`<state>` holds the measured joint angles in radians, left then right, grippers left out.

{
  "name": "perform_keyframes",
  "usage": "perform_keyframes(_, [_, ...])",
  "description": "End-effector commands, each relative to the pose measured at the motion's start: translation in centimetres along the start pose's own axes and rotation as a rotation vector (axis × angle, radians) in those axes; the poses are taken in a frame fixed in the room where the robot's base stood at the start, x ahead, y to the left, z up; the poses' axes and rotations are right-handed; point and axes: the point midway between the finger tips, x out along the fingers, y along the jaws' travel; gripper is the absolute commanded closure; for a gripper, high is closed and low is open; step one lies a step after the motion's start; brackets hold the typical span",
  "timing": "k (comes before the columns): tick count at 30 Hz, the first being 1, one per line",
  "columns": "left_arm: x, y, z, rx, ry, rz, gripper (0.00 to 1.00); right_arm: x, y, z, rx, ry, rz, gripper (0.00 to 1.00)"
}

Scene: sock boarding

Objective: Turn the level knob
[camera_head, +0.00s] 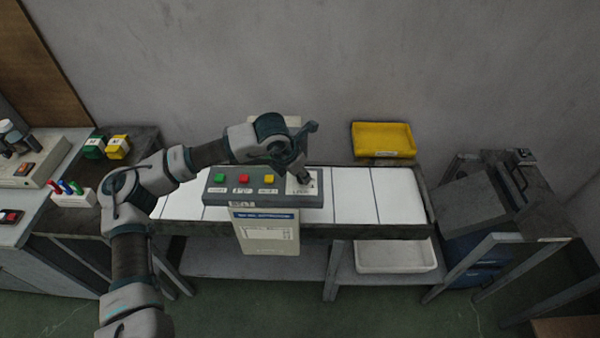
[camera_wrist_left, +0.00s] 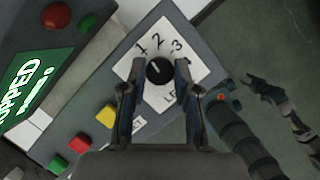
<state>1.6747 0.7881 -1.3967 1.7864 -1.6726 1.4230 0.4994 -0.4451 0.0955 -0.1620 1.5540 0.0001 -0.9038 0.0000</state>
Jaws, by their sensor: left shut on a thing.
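The level knob (camera_wrist_left: 159,71) is black and round, with a light pointer mark, on a white plate (camera_wrist_left: 189,76) marked 1, 2, 3. My left gripper (camera_wrist_left: 160,80) has its two fingers on either side of the knob and is shut on it. In the head view my left gripper (camera_head: 301,176) reaches down to the right end of the grey control panel (camera_head: 262,200) and hides most of the knob. The panel also carries a green button (camera_head: 220,177), a red button (camera_head: 244,180) and a yellow button (camera_head: 269,179). My right gripper does not show in the head view.
A white conveyor surface (camera_head: 355,195) runs behind the panel. A yellow tray (camera_head: 383,139) sits at the back, and a white bin (camera_head: 396,257) is below.

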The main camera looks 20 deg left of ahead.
Motion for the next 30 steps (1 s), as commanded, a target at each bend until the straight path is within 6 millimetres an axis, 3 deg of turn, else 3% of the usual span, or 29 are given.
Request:
perform_keyframes(14, [0.5,0.2,-0.4,0.044,0.015,-0.020,1.00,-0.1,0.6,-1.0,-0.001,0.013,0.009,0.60])
perform_keyframes(30, [0.6,0.4,-0.3,0.405,0.015,-0.174,1.00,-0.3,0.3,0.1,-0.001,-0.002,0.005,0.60])
